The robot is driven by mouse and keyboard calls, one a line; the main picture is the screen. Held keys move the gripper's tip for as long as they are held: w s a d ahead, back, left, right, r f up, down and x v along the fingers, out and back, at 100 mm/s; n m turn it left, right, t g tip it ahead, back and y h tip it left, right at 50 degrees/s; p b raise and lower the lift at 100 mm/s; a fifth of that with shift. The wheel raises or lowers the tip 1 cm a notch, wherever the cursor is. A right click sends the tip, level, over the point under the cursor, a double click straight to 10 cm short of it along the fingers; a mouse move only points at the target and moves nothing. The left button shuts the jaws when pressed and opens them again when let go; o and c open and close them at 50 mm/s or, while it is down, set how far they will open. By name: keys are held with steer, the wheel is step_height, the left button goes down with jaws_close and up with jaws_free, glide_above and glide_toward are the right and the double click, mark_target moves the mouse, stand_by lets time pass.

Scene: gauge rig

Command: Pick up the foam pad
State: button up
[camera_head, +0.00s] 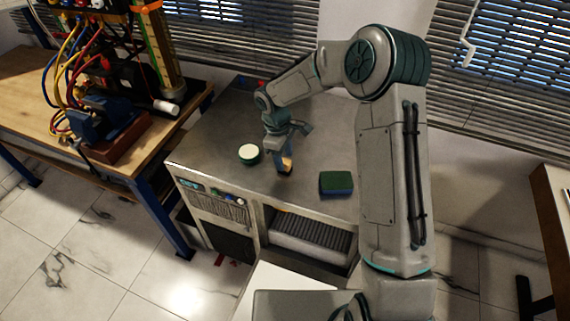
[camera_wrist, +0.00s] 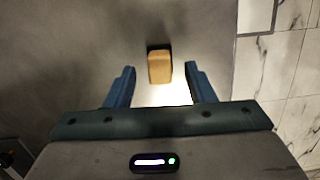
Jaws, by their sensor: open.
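A small tan block (camera_head: 287,164) stands on the grey metal bench top, directly under my gripper (camera_head: 284,160). In the wrist view the tan block (camera_wrist: 159,67) appears between the two blue fingertips of my gripper (camera_wrist: 160,70), with a visible gap on each side. My gripper is open and holds nothing. Its height above the block is hard to judge. A green and dark blue rectangular pad (camera_head: 337,183) lies flat to the right of my gripper, apart from it. The frames do not make clear which of these two is the foam pad.
A wooden table (camera_head: 30,100) at left carries a blue vise (camera_head: 104,121) and coloured cables. The bench front edge is close to the block and pad.

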steer(key=shift+s+d+f, duration=0.1)
steer(key=shift+d+f, duration=0.1)
steer(key=shift+f, duration=1.05)
steer(key=c, duration=1.1)
steer(key=shift+o, duration=0.2)
steer(key=shift+r, duration=0.15)
steer(key=shift+r, duration=0.5)
step_height(320, 180, up, 3)
steer(key=shift+f+b, duration=0.1)
steer(key=shift+b, duration=0.55)
steer(key=s+d+r+b, duration=0.1)
steer(key=s+d+r, duration=0.6)
steer(key=s, duration=0.2)
steer(key=shift+d+b, duration=0.25)
steer(key=shift+b, duration=0.15)
steer(key=shift+o, duration=0.5)
